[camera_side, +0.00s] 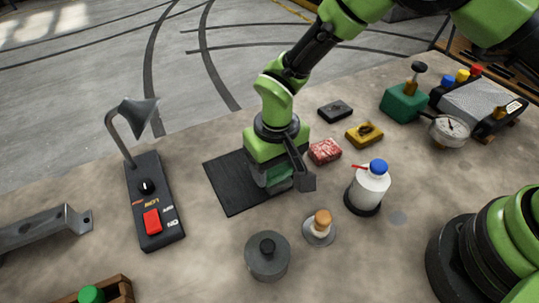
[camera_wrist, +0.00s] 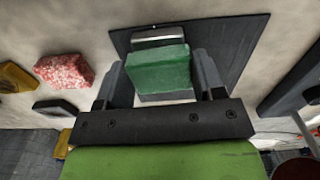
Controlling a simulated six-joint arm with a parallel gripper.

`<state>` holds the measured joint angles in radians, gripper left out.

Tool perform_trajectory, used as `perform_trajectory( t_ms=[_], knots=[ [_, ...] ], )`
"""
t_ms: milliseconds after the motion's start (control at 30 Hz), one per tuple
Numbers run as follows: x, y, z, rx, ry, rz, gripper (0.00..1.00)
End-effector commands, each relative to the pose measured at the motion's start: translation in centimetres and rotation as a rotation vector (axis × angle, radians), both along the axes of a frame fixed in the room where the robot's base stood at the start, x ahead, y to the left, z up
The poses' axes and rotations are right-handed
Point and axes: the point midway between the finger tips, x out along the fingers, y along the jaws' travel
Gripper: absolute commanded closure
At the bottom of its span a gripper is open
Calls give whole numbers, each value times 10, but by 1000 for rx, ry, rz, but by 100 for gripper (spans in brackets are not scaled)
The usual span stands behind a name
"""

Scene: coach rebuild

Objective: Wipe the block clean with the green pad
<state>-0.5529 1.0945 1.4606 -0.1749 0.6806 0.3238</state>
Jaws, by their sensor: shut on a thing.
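My gripper (camera_side: 284,174) is shut on the green pad (camera_wrist: 158,72), which sits between its two fingers in the wrist view. In the side view only a little of the green pad (camera_side: 279,181) shows below the gripper body. The block (camera_wrist: 160,37), grey and shiny metal, lies on the black mat (camera_wrist: 225,45), with a strip of it showing past the pad's far edge. The pad is over the block and seems to touch it, and it hides most of its top. The block is hidden behind my gripper in the side view.
A pink speckled pad (camera_side: 325,151), a yellow pad (camera_side: 365,134) and a dark pad (camera_side: 335,110) lie right of the mat (camera_side: 229,187). A blue-capped bottle (camera_side: 370,184), a small brush-like piece (camera_side: 321,224) and a grey lidded pot (camera_side: 267,260) stand nearby. A switch box (camera_side: 154,205) is left.

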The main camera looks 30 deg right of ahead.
Motion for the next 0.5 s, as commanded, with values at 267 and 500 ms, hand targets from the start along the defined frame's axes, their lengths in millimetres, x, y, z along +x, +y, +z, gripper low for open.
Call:
perform_trajectory(
  t_ms=[267,500],
  knots=[
    [-26,0,0,-2,3,1,60],
    [-27,0,27,1,-2,-1,60]
  ],
)
